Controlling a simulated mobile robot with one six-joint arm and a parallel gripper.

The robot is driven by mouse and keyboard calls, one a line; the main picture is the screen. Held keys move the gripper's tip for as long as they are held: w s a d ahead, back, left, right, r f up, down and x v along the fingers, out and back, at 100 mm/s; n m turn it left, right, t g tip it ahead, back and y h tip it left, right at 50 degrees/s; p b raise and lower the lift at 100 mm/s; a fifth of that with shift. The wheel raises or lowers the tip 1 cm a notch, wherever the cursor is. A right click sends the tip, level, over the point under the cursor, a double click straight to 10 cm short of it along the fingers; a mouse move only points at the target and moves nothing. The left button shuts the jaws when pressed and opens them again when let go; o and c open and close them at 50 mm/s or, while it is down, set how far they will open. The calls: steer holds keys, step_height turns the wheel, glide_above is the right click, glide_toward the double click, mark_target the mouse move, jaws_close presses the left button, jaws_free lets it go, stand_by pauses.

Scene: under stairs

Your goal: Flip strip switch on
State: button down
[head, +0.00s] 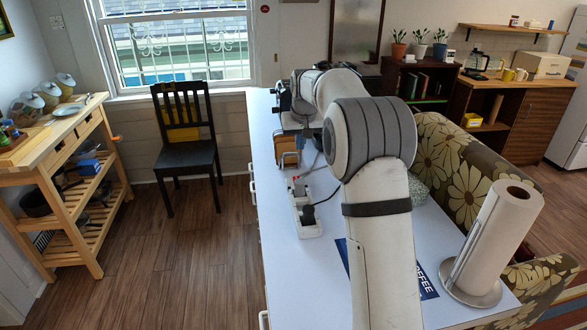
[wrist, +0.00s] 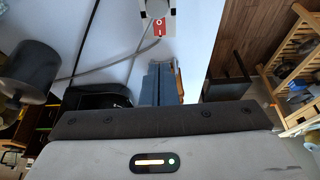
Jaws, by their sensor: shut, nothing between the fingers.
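The white power strip (head: 305,217) lies on the light counter, left of my arm. It has a small red switch near its far end, and a dark plug and cord at its side. In the wrist view the red switch (wrist: 158,24), marked I and O, is at the top edge, with grey cords running by it. The switch's position is unclear. My gripper (wrist: 150,122) fills the bottom of the wrist view with its grey body and dark front band. It is shut and empty, apart from the strip. Its fingertips cannot be made out, and my arm hides much of it in the head view.
Upright folders (head: 288,150) stand beyond the strip; they also show in the wrist view (wrist: 160,85). A paper towel roll (head: 492,240) stands at the counter's near right. A blue coffee sign (head: 427,282) lies beside my arm. The counter left of the strip is clear.

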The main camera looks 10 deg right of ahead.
steer(key=shift+w+f, duration=0.15)
steer(key=shift+w, duration=0.45)
steer(key=shift+f, duration=0.1)
steer(key=p+x, duration=0.1)
steer(key=x, duration=0.8)
steer(key=p+x, duration=0.1)
steer(key=x, duration=0.3)
steer(key=shift+s+f+p, duration=0.1)
steer(key=shift+f+p, duration=0.25)
steer(key=shift+f, duration=0.15)
